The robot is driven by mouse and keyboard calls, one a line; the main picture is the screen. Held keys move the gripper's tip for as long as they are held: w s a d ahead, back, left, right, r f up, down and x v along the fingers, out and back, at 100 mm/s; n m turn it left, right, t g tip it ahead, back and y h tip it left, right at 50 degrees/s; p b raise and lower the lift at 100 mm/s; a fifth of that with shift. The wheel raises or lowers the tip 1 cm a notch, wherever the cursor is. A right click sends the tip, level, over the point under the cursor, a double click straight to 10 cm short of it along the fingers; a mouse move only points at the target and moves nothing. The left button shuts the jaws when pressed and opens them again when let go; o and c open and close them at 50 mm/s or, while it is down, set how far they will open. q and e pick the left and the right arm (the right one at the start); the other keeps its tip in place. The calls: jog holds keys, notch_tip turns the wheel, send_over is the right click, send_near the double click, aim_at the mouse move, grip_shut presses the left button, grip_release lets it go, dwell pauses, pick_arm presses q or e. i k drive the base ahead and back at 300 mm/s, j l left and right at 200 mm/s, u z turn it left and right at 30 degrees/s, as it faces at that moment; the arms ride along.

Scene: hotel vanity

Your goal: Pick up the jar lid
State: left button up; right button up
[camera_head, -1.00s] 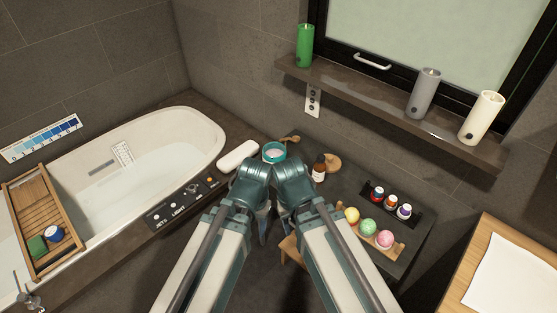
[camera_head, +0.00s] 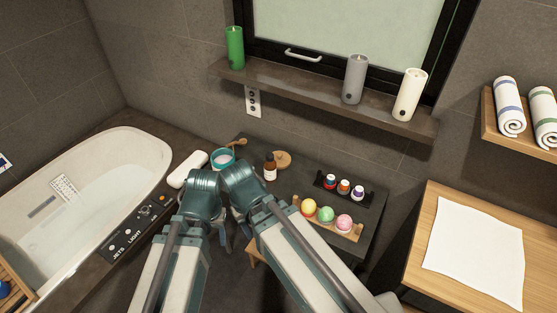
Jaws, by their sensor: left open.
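A round wooden disc that looks like the jar lid (camera_head: 283,159) lies flat on the dark table, just behind a brown dropper bottle (camera_head: 270,168). My left gripper (camera_head: 222,240) is open, low in front of the table and apart from the lid, partly hidden by my arms. My right gripper is mostly hidden behind my arms, so its jaws cannot be judged.
A tray of coloured balls (camera_head: 326,215) and a black rack of small bottles (camera_head: 343,187) stand right of the lid. A white bathtub (camera_head: 90,185) is at left, with a white pillow (camera_head: 188,168) near it. A wooden counter (camera_head: 415,258) is at right. Candles line the shelf above.

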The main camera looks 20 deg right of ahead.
aim_at(283, 159)
jog(key=i+j+z, duration=0.1)
jog(key=i+j, duration=0.15)
jog(key=i+j+z, duration=0.1)
jog(key=j, duration=0.35)
jog(key=i+j+z, duration=0.15)
jog(key=i+j, duration=0.2)
jog(key=i+j+z, duration=0.1)
jog(key=j, duration=0.35)
jog(key=i, duration=0.1)
